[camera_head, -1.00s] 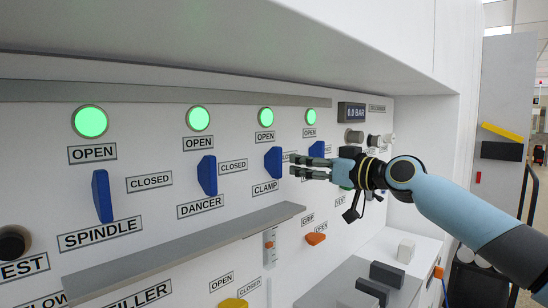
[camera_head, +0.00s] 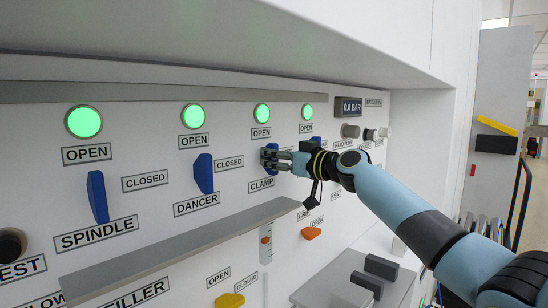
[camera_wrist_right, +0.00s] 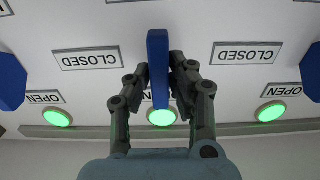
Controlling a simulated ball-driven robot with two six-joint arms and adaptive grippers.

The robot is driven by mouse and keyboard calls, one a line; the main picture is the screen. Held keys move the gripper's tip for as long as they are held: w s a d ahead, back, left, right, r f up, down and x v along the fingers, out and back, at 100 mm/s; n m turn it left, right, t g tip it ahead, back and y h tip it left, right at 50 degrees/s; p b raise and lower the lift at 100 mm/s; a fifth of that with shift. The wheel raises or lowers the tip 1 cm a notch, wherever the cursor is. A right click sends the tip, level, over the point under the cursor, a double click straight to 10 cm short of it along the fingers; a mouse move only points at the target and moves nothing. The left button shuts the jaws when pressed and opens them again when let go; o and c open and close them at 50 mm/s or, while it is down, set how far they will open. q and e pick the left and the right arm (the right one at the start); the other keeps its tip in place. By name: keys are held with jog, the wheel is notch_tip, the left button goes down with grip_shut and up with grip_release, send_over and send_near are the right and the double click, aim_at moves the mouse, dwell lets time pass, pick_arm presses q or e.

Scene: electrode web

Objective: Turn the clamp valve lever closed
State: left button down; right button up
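The blue clamp valve lever (camera_head: 269,158) stands upright on the white panel, above the CLAMP label (camera_head: 261,184) and below a lit green lamp (camera_head: 262,113) with an OPEN label. My right gripper (camera_head: 276,160) is at this lever and partly covers it in the head view. In the right wrist view the lever (camera_wrist_right: 158,68) lies between the two fingers of my right gripper (camera_wrist_right: 159,75). The fingers are apart, one on each side, close to its faces; whether they touch it is not clear. My left gripper is in neither view.
The blue dancer lever (camera_head: 203,174) and spindle lever (camera_head: 97,197) stand upright to the left. Another blue lever (camera_head: 316,140) sits behind my right gripper. A grey ledge (camera_head: 190,243) juts out below the levers. An overhang (camera_head: 250,50) is above.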

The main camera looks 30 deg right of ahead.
grip_shut()
jog(key=shift+m, duration=0.3)
jog(key=m+b, duration=0.1)
jog(key=m, duration=0.1)
jog(key=shift+d+f+m, duration=0.1)
jog(key=shift+m, duration=0.2)
jog(key=m, duration=0.4)
jog(key=shift+w+d+m+b, duration=0.1)
jog(key=shift+d+m+b, duration=0.05)
jog(key=shift+m+b, duration=0.2)
jog(key=m, duration=0.4)
jog(key=shift+d+f+m+p, duration=0.1)
jog(key=shift+m+p, duration=0.15)
jog(key=shift+p, duration=0.1)
jog(key=m, duration=0.1)
jog(key=m+p, duration=0.1)
jog(key=m, duration=0.3)
jog(key=shift+f, duration=0.25)
jog(key=shift+m, duration=0.4)
